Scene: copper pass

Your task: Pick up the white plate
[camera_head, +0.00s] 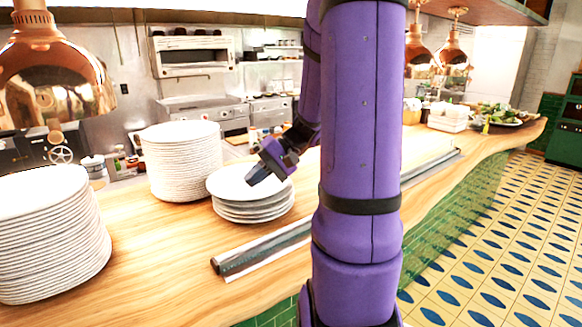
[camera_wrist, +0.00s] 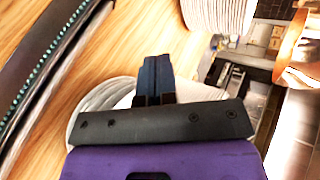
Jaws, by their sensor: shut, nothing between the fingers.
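A short stack of white plates (camera_head: 254,207) sits on the wooden counter in the head view, left of my arm. Its top plate (camera_head: 230,184) is partly hidden by my gripper (camera_head: 257,176). My gripper reaches over the stack from the right, tilted down, its fingers together and empty. I cannot tell whether the fingertips touch the top plate. In the wrist view, my gripper (camera_wrist: 157,72) is shut, and the low stack (camera_wrist: 92,97) shows partly behind it, mostly hidden by the gripper body.
A tall plate stack (camera_head: 182,165) stands behind left, also in the wrist view (camera_wrist: 222,14). Another tall stack (camera_head: 50,240) stands at far left. A metal and glass rail (camera_head: 262,252) lies along the counter front. Copper lamps (camera_head: 52,75) hang above. Counter (camera_head: 150,260) between is clear.

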